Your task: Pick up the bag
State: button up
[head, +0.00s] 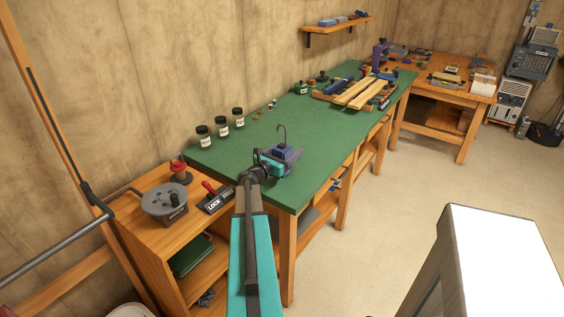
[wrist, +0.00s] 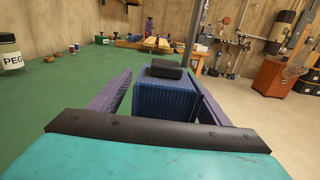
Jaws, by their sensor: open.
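A dark blue, ribbed, box-like thing with a black top piece stands on the green bench top and is the only bag-like object I can make out. It shows in the wrist view (wrist: 163,98) and, small, in the head view (head: 284,148), where a thin dark hook rises above it. My gripper (head: 279,158) is open, its purple fingers on either side of the blue thing in the wrist view (wrist: 165,80). A narrow gap shows at the left finger; contact at the right is unclear. The blue thing's lower part is hidden by my gripper's dark bar.
Several labelled jars (head: 222,127) stand at the back of the green bench (head: 240,160). Wooden boards (head: 356,92) and small tools lie toward its far end. A low wooden shelf unit (head: 150,235) adjoins the near end. The floor (head: 400,190) to the right is clear.

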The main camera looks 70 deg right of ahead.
dwell(0.3)
jog(key=c, duration=1.4)
jog(key=shift+o, duration=0.2)
jog(key=shift+r, duration=0.15)
notch_tip(320, 180, up, 10)
jog(key=b, duration=0.1)
dwell(0.3)
